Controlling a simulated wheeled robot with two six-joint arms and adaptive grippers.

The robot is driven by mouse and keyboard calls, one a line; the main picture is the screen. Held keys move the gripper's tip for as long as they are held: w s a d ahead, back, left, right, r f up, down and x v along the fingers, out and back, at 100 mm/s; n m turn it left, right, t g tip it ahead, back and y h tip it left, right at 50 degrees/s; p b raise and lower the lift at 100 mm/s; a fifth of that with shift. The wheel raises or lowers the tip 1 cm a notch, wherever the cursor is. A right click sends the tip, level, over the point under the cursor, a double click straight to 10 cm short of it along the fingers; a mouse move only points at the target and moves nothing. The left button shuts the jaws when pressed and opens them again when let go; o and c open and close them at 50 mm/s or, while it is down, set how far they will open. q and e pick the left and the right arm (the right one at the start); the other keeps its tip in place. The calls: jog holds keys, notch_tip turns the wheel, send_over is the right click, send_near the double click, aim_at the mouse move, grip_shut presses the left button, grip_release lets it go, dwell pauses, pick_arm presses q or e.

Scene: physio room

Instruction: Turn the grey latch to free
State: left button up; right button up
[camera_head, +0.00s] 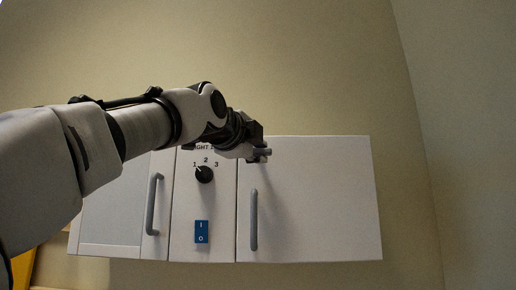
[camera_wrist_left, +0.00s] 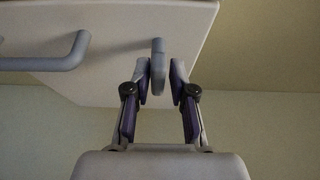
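The grey latch (camera_head: 265,152) is a small bar near the top left corner of the right-hand white cabinet door (camera_head: 320,200). In the left wrist view the latch (camera_wrist_left: 158,62) hangs between the two fingers of my left gripper (camera_wrist_left: 160,82). A gap shows on the right finger's side; the left finger is very near the latch, and I cannot tell if it touches. My left gripper (camera_head: 257,152) is open at the latch in the head view, where its fingers are partly hidden by its own wrist. My right gripper is not in view.
A vertical grey handle (camera_head: 254,220) is on the right door below the latch. Left of it are a panel with a black knob (camera_head: 204,174) marked 1, 2, 3 and a blue switch (camera_head: 201,232), then another door with a handle (camera_head: 153,204). The wall to the right is bare.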

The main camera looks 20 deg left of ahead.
pick_arm(q)
grip_shut()
jog(key=shift+n+t+b, duration=0.3)
jog(key=shift+n+b, duration=0.45)
jog(key=shift+n, duration=0.15)
jog(key=n+t+b, duration=0.1)
jog(key=n, duration=0.1)
jog(key=n+t+b, duration=0.1)
jog(key=n, duration=0.2)
jog(key=shift+w+d+n+y+b, duration=0.1)
jog(key=shift+n+y+b, duration=0.2)
jog(key=shift+y+b, duration=0.1)
jog(key=n+y+b, duration=0.2)
jog(key=n, duration=0.2)
jog(key=n+t+y+b, duration=0.1)
jog(key=n+b, duration=0.1)
jog(key=n, duration=0.2)
jog(key=shift+w+f+y, duration=0.1)
jog(key=shift+f+y, duration=0.05)
jog(key=shift+y, duration=0.25)
jog(key=n+y, duration=0.1)
jog(key=n, duration=0.1)
jog(key=shift+n+b, duration=0.3)
jog(key=shift+b, duration=0.1)
jog(key=shift+n+y, duration=1.2)
jog(key=shift+n, duration=1)
jog(key=shift+w, duration=0.1)
